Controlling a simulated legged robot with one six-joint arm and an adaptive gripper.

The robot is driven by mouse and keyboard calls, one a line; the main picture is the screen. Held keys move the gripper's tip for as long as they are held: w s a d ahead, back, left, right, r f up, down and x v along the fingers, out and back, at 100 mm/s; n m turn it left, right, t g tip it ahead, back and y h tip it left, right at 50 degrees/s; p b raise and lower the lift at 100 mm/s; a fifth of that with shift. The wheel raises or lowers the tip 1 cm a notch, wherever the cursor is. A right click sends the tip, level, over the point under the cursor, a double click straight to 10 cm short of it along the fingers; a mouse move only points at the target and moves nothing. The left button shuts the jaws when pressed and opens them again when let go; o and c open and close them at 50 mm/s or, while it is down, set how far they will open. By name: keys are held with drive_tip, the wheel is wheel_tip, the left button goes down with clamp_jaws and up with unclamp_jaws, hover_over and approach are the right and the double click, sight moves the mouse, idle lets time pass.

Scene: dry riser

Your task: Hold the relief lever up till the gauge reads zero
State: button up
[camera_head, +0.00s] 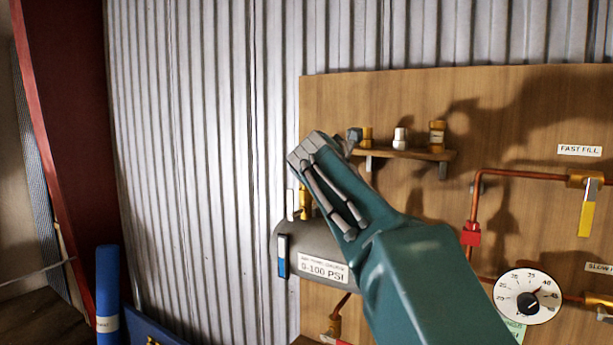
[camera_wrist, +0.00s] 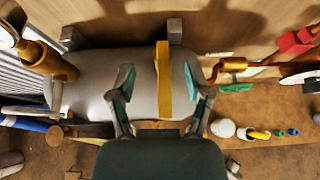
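A grey tank (camera_head: 300,243) labelled 0-100 PSI is mounted on the wood board, partly hidden by my arm. A brass valve (camera_head: 306,202) stands at its upper left; it also shows at the left of the wrist view (camera_wrist: 52,62), with a pale round part (camera_wrist: 8,36) beside it. I cannot tell surely which part is the relief lever.
A small shelf (camera_head: 405,152) with several fittings is just right of my gripper. Copper pipe (camera_head: 520,173) and a yellow-handled valve (camera_head: 586,205) are at right. A blue cylinder (camera_head: 108,290) stands lower left. The corrugated wall (camera_head: 200,150) at left is clear.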

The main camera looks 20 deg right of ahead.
drive_tip(key=shift+o, duration=0.4)
drive_tip(key=shift+s, duration=0.1)
drive_tip(key=shift+s+a+r, duration=0.1)
drive_tip(key=shift+a, duration=0.05)
drive_tip(key=s+a, duration=0.4)
drive_tip(key=a, duration=0.2)
drive_tip(key=shift+s, duration=0.4)
drive_tip(key=s+a+f+m+y, duration=0.3)
drive_tip(key=s+a+f+m, duration=0.1)
drive_tip(key=s+f+m, duration=0.4)
drive_tip(key=s+a+f+m+g+y, duration=0.1)
drive_tip(key=s+a+f+m+y, duration=0.2)
drive_tip(key=s+f+m, duration=0.4)
drive_tip(key=s+a+f+m+g+y, duration=0.1)
drive_tip(key=s+a+f+m+y, duration=0.2)
drive_tip(key=f, duration=1)
drive_tip(key=s+a+m, duration=0.2)
drive_tip(key=s+m, duration=0.3)
drive_tip(key=m, duration=0.2)
drive_tip(key=shift+s+m+y, duration=0.3)
